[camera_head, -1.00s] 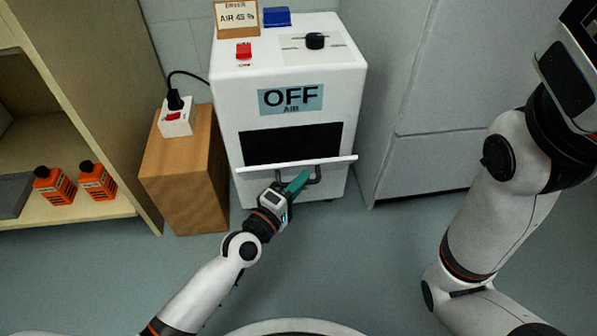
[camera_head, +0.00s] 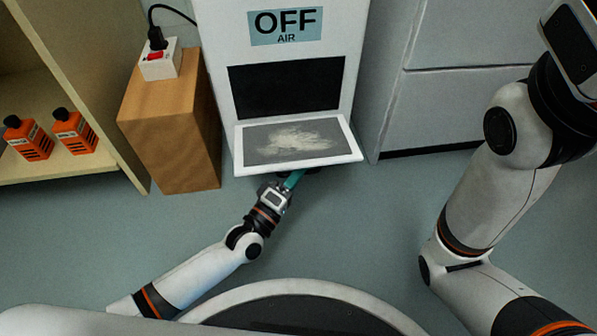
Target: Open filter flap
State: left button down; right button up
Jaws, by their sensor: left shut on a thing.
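The filter flap (camera_head: 352,151) on the front of the white dryer (camera_head: 219,60) is swung down and out. Its inner side faces up and shows a grey filter screen (camera_head: 258,152) with pale lint (camera_head: 300,139) on it. Behind it is a dark rectangular opening (camera_head: 285,90). My left gripper (camera_head: 292,180) is below the flap's front edge, shut at the flap's handle, which is mostly hidden under the flap. My right arm stands at the right; its gripper is out of the picture.
A wooden stand (camera_head: 170,130) with a white power socket box (camera_head: 160,62) and black plug is left of the dryer. Orange bottles (camera_head: 74,131) stand on a shelf at the far left. A grey cabinet (camera_head: 450,95) is at the right. The floor in front is clear.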

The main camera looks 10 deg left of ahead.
pick_arm(q)
jog(key=shift+w+f+m+t+h, duration=0.15)
jog(key=shift+f+m+h, duration=0.15)
jog(key=shift+f+m, duration=0.1)
jog(key=shift+w+f+m+t+h, duration=0.1)
jog(key=shift+f+m+t+h, duration=0.05)
jog(key=shift+f+m+h, duration=0.2)
jog(key=shift+f, duration=0.15)
jog(key=c, duration=1.5)
grip_release()
jog(key=shift+s, duration=0.15)
jog(key=p+v, duration=0.4)
jog(key=v, duration=0.8)
jog(key=shift+p, duration=0.3)
